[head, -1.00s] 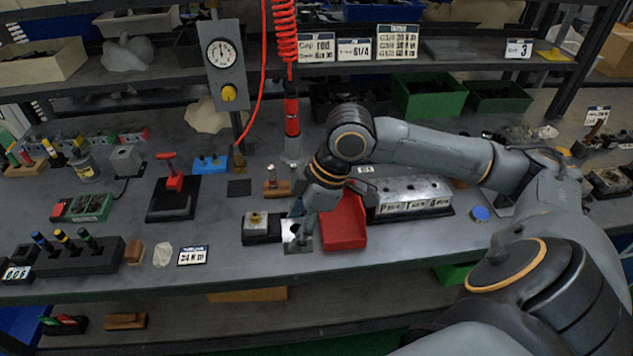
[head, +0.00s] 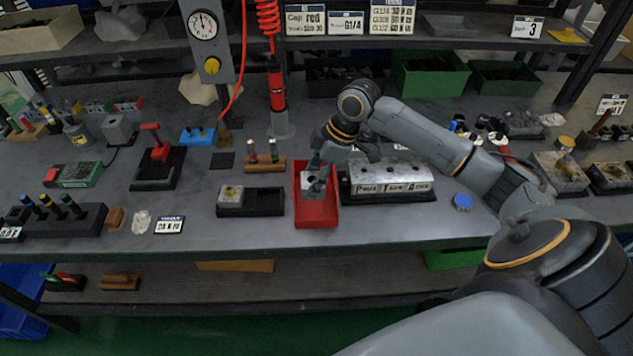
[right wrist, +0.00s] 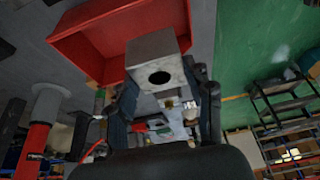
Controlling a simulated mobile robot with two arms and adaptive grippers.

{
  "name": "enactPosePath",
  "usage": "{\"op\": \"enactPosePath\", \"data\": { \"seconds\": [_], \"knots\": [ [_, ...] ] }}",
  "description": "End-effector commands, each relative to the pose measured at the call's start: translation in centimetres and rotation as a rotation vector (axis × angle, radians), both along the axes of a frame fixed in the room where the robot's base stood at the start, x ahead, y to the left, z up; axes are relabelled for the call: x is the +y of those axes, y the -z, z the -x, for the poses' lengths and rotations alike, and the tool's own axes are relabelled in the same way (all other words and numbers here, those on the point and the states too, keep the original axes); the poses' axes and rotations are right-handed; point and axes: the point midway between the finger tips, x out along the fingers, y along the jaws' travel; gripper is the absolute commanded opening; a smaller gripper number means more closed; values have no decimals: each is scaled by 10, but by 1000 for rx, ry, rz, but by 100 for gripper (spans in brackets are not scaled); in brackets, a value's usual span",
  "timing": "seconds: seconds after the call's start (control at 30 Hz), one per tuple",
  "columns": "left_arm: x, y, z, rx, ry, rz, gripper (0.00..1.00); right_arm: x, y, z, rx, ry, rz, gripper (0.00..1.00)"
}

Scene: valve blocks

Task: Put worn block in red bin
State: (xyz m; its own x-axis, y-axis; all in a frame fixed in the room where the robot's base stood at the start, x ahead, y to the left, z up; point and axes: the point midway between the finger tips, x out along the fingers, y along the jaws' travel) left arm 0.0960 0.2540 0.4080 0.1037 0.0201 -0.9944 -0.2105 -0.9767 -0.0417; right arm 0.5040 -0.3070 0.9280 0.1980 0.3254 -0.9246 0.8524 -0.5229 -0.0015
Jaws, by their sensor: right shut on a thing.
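The worn block, a grey metal block with a dark round hole (right wrist: 158,62), is held between the fingers of my right gripper (right wrist: 163,82). In the head view, my right gripper (head: 316,171) is shut on this block (head: 311,183), which lies over the red bin (head: 317,213). The bin also shows in the right wrist view (right wrist: 92,45), behind the block. I cannot tell how far the block is above the bin's floor. My left gripper is not in view.
Left of the bin is a black two-part tray (head: 266,203), one compartment holding another block (head: 230,194), the other empty. A large metal block with lettering (head: 392,176) stands close on the right. A wooden holder (head: 264,166) stands behind the tray.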

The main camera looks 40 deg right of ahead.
Motion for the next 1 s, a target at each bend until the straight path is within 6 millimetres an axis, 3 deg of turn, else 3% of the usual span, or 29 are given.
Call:
{"op": "enactPosePath", "data": {
  "seconds": [0.1, 0.3, 0.63, 0.97, 1.0],
  "knots": [
    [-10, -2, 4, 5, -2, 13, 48, -10, 17, -12, -1, 3, -3, 0],
    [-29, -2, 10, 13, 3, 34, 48, -17, 30, -20, -3, 0, -1, 0],
    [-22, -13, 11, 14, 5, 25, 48, -20, 65, -23, -2, 0, -1, 0],
    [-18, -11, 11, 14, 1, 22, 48, -20, 70, -23, -3, 0, -1, 0],
    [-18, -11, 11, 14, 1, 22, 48, -20, 71, -23, -2, -1, 0, 54]
  ]
}}
